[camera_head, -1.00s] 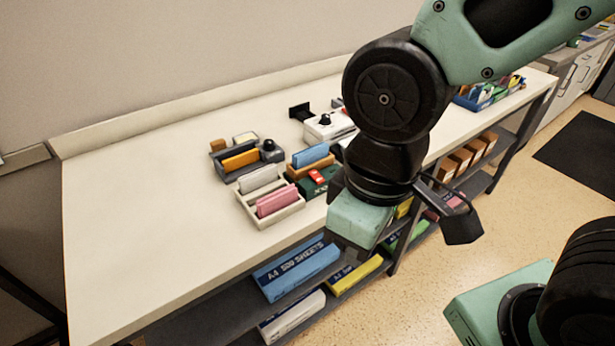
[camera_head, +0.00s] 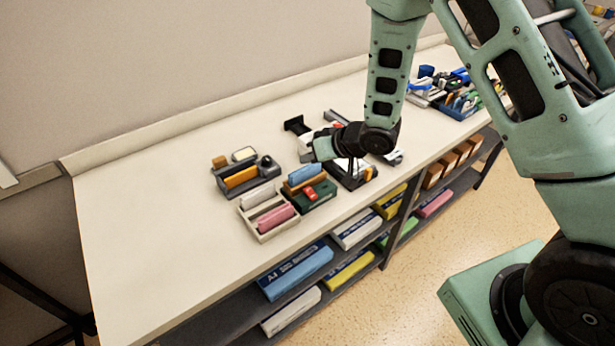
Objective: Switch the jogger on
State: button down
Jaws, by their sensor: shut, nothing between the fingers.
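A green box-like machine (camera_head: 322,192) with a red switch (camera_head: 310,194) on its front stands near the table's front edge. A wooden holder with a blue pad (camera_head: 305,173) sits at its back. I take this for the jogger, but cannot read its label. Which way the switch is tipped is too small to tell. My gripper (camera_head: 321,150) is over the table, behind and slightly right of the green machine, apart from the red switch. Its teal body shows; its fingers are small and hard to make out. It partly hides a white device behind it. It holds nothing visible.
A dark device with an orange pad (camera_head: 240,177) and a cream rack with a pink block (camera_head: 275,217) stand to the left. A dark stand (camera_head: 352,178) is close on the right. Blue bins (camera_head: 460,104) are farther right. The table's left part is clear.

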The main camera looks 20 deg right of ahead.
aim_at(310, 193)
jog(key=shift+s+d+f+y+p, duration=0.25)
jog(key=shift+d+f+y+p, duration=0.35)
jog(key=shift+d+y, duration=0.3)
jog(key=shift+f, duration=0.1)
jog(key=f+b, duration=0.2)
jog(key=f, duration=0.1)
jog(key=w+f+b, duration=0.1)
jog(key=f+b, duration=0.4)
jog(key=shift+w+a+f, duration=0.25)
jog(key=shift+f, duration=0.05)
jog(key=shift+f, duration=0.1)
dwell(1.5)
jog(key=shift+w+f, duration=0.1)
jog(key=shift+f, duration=0.2)
